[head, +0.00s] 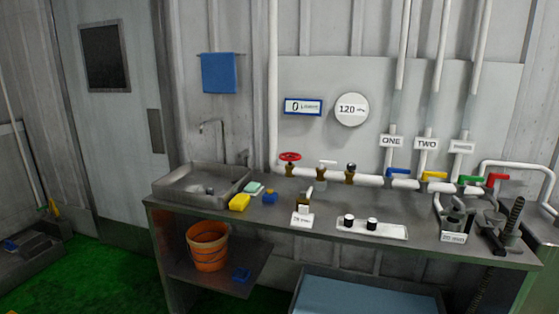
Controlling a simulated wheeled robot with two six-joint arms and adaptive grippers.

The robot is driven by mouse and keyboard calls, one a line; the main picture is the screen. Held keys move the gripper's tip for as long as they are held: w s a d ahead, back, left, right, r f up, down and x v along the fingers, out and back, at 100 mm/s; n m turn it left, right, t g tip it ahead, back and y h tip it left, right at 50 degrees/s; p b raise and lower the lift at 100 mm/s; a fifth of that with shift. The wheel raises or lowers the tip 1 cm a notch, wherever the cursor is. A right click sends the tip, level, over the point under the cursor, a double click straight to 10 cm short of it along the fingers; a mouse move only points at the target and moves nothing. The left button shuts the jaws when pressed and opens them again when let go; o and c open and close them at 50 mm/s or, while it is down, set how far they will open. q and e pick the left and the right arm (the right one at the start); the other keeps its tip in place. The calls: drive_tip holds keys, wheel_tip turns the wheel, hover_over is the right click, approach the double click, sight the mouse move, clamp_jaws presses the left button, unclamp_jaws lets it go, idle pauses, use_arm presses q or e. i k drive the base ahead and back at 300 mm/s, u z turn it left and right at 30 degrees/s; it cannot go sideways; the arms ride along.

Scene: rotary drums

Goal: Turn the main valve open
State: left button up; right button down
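A white pipe (273,90) comes down the wall and runs right along the back of the workbench (300,228). A red round handwheel (290,157) sits on a brass valve body at the left end of that run. To its right are a valve with a pale handle (327,163) and one with a dark knob (350,168). Further right are a blue lever (398,171), a yellow lever (434,175), a green lever (470,179) and a red lever (497,177). No readable label marks any of them as the main valve. Neither of my grippers is in view.
A sink (200,184) with a faucet is at the bench's left end. A yellow sponge (240,202), a small brass-and-white fitting (302,212) and a white tray (372,230) lie in front of the pipe. A round gauge reading 120 (351,109) hangs above.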

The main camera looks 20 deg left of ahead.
sight(282, 156)
drive_tip(key=u, duration=0.75)
drive_tip(key=i, duration=1.5)
drive_tip(key=z, duration=0.4)
